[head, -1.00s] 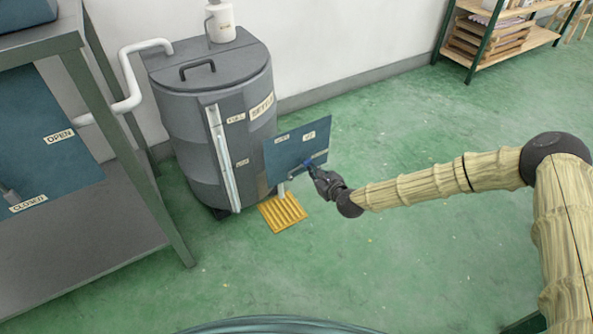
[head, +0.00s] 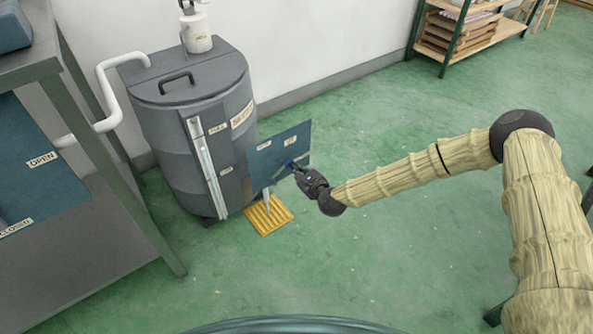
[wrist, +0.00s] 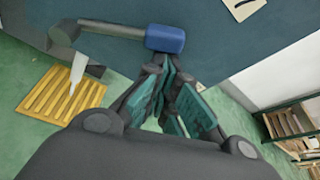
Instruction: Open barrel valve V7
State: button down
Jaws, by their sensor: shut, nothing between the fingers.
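The grey barrel (head: 165,130) stands against the wall with a blue valve panel (head: 264,158) at its front right. A grey lever (wrist: 110,29) with a blue grip end (wrist: 165,38) runs across the panel; the grip also shows small in the head view (head: 289,164). A pale spout (wrist: 78,68) hangs down below the lever's left end. My gripper (wrist: 172,85) is shut and empty, its teal finger pads just below the blue grip in the wrist view. Whether they touch it I cannot tell. The panel labels are too small to read.
A yellow slatted grate (head: 268,216) lies on the floor below the spout. A grey bench (head: 110,215) with a blue OPEN/CLOSED panel (head: 30,185) stands at left. A shelf rack (head: 450,35) is at the back. The green floor at centre right is clear.

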jog(key=shift+f, duration=0.1)
jog(key=s+d, duration=0.6)
jog(key=s, duration=0.1)
jog(key=shift+s+f, duration=0.15)
jog(key=shift+f, duration=0.1)
dwell(0.7)
dwell(0.6)
